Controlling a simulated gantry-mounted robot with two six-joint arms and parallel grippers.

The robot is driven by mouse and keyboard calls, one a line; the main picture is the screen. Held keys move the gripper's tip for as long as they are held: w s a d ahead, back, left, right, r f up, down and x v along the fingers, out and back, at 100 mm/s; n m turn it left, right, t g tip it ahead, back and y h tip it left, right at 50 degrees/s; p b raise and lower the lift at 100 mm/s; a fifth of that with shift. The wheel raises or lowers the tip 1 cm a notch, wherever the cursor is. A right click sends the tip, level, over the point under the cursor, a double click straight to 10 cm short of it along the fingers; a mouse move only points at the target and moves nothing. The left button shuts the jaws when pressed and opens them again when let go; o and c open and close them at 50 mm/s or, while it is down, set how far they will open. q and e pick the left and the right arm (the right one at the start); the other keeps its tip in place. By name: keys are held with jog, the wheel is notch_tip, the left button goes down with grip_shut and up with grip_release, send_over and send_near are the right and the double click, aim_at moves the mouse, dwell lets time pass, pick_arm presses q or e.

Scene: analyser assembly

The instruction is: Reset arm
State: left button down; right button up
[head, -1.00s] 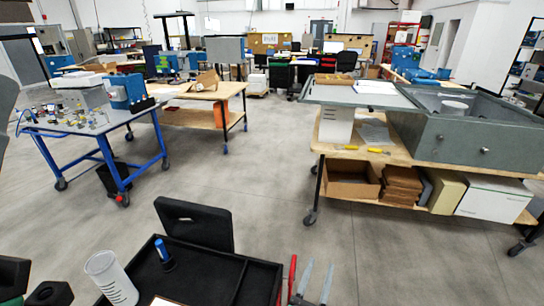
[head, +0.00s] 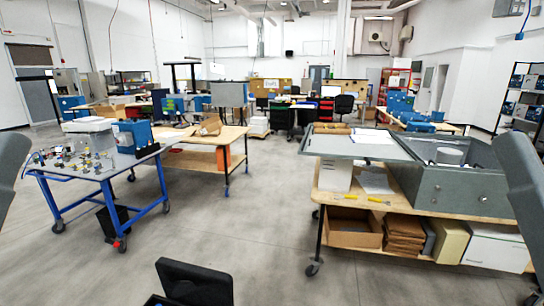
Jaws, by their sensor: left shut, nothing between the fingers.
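A grey part of my left arm (head: 8,178) cuts in at the left edge of the head view. A grey part of my right arm (head: 522,190) cuts in at the right edge. I see no gripper fingers at either side, so neither gripper's grasp shows. A black upright panel with a small notch (head: 195,280) stands at the bottom, and the bottom edge of the view cuts it off.
A blue-framed cart (head: 95,178) with small fittings stands at left, with a wooden workbench (head: 220,138) behind it. At right, a wheeled wooden bench (head: 395,203) carries a grey open case (head: 460,192); boxes fill its lower shelf. The floor between is clear.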

notch_tip(320, 180, up, 31)
jog(key=p, duration=2.7)
jog(key=shift+p, duration=0.35)
jog(key=shift+w+f, duration=0.1)
